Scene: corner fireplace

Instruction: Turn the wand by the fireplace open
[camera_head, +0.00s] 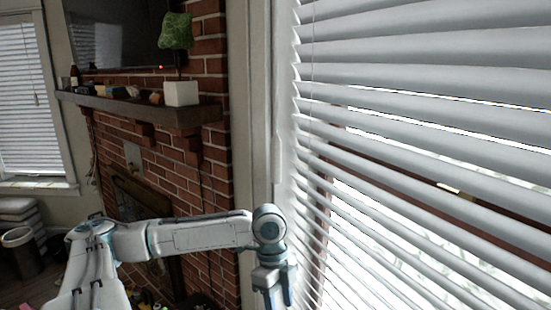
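The white blind (420,130) fills the right side of the head view. Its slats are tilted, and bright gaps show between several of them. A thin pale wand (279,155) hangs upright along the blind's left edge, beside the window trim. Its lower part cannot be made out near my arm. My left arm reaches in from the lower left, and my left gripper (274,292) points down at the bottom edge of the picture, close to the blind's left edge below the wand's visible part. Its fingertips are partly cut off, so whether it holds anything is unclear. My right gripper is not seen.
A brick fireplace (170,165) stands to the left, behind my arm. Its mantel (150,112) carries a plant in a white pot (181,93) and small items. A second window with a blind (28,100) and a bin (20,250) are at the far left.

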